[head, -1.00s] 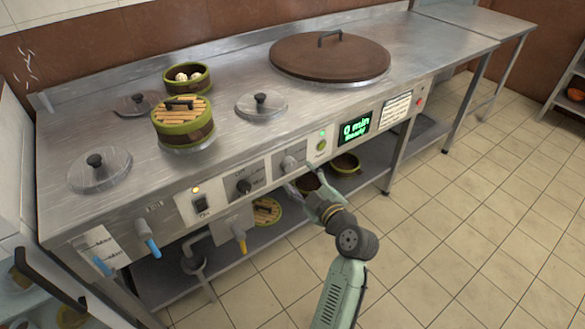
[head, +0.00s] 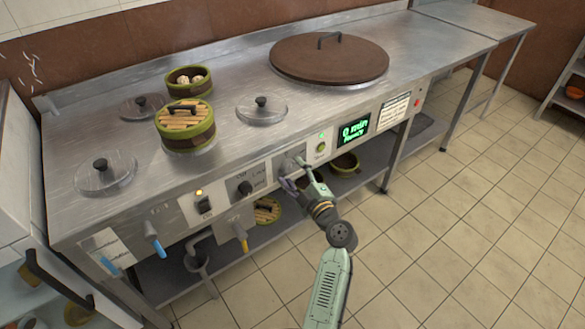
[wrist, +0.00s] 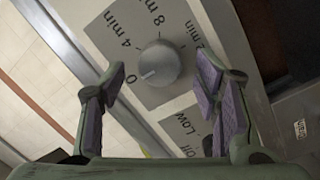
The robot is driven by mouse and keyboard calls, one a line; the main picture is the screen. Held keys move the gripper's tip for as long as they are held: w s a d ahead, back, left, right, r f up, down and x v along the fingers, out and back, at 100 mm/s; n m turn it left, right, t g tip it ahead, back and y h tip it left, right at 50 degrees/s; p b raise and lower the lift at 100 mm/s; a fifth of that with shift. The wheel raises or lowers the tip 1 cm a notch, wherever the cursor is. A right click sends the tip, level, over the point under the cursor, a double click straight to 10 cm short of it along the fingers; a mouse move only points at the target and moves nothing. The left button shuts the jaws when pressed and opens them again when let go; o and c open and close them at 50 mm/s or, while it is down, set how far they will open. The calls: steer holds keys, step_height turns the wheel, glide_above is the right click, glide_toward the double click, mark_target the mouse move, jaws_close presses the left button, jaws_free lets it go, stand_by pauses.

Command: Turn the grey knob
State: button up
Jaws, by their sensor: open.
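The grey knob (wrist: 160,64) is a round dial on a pale panel marked 0, 4 min, 8 min and 12 min in the wrist view. Its pointer line is toward the 0 mark. My gripper (wrist: 162,76) is open, with one purple-padded finger on each side of the knob and a gap on both sides. In the head view my gripper (head: 297,174) is at the front panel of the counter, and its fingers largely cover the grey knob there.
A black knob (head: 244,188) marked Off and Low sits left of my gripper. Blue (head: 155,246) and yellow-handled (head: 242,242) taps stick out at the left. The tiled floor in front is clear.

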steer(key=shift+w+a, duration=0.35)
steer(key=shift+w, duration=0.1)
steer(key=c, duration=1.2)
steer(key=shift+o, duration=0.2)
